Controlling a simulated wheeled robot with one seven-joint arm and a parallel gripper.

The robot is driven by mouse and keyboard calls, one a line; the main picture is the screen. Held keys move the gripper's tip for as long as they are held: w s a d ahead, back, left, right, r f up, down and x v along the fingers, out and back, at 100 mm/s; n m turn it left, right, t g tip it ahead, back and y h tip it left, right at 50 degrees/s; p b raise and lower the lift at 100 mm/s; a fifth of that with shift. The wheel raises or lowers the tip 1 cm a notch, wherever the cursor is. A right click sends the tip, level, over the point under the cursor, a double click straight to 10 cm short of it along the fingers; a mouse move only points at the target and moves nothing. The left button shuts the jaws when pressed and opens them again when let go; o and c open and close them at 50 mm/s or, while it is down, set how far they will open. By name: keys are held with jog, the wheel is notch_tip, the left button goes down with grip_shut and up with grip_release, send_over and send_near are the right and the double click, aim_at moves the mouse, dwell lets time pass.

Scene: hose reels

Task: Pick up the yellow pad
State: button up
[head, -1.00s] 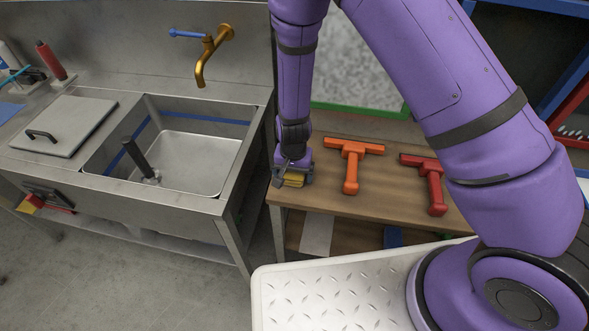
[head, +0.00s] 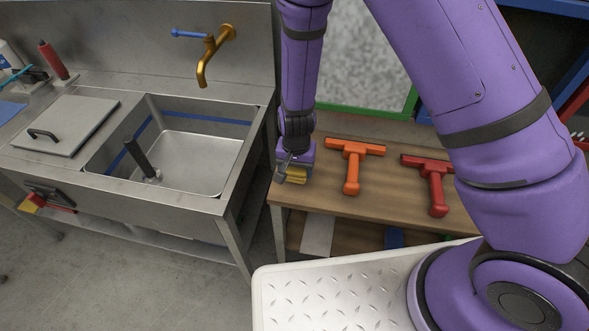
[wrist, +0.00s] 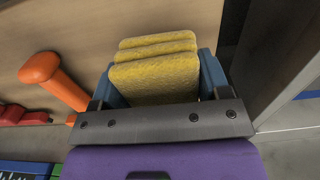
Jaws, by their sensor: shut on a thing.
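The yellow pad (head: 297,173) is at the left end of the wooden bench in the head view. The wrist view shows yellow layers, one behind another, with the nearest yellow pad (wrist: 153,82) between my blue fingers. My gripper (wrist: 160,80) is shut on it. I cannot tell whether the farther layers are held too. In the head view my gripper (head: 294,176) is low over the bench's left edge and partly hides the pad. Any gap under the pad is unclear.
An orange squeegee (head: 352,168) and a red squeegee (head: 437,186) lie on the bench (head: 395,175) to the right of my gripper. A steel sink (head: 190,160) with a brass tap (head: 207,62) stands to the left, across a narrow gap.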

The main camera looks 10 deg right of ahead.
jog(key=s+d+r, duration=0.1)
jog(key=s+d, duration=0.3)
jog(key=s, duration=1)
jog(key=shift+s+r, duration=0.1)
